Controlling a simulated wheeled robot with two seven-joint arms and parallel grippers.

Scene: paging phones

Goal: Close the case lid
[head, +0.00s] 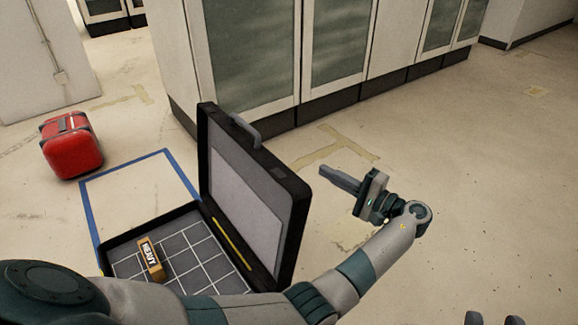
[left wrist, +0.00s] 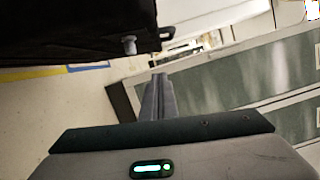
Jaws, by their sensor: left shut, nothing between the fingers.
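A black case lies open on the floor, with its base (head: 187,239) flat and its lid (head: 246,192) standing up, hinged on the base's right side. The lid's grey inner face is toward the left. The dark lid (left wrist: 75,30) also fills the upper left of the left wrist view. My left gripper (head: 325,173) is shut and empty, to the right of the lid on its outer side, apart from it. Its closed fingers (left wrist: 158,95) show in the left wrist view. My right gripper (head: 493,320) just enters at the bottom right, its two fingertips apart and empty.
A small orange block marked HEAVY (head: 151,259) sits in the case base on a white grid. A blue-taped rectangle (head: 136,164) surrounds the floor behind it. A red box (head: 71,145) stands at left. Cabinets (head: 310,55) line the back. The floor at right is clear.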

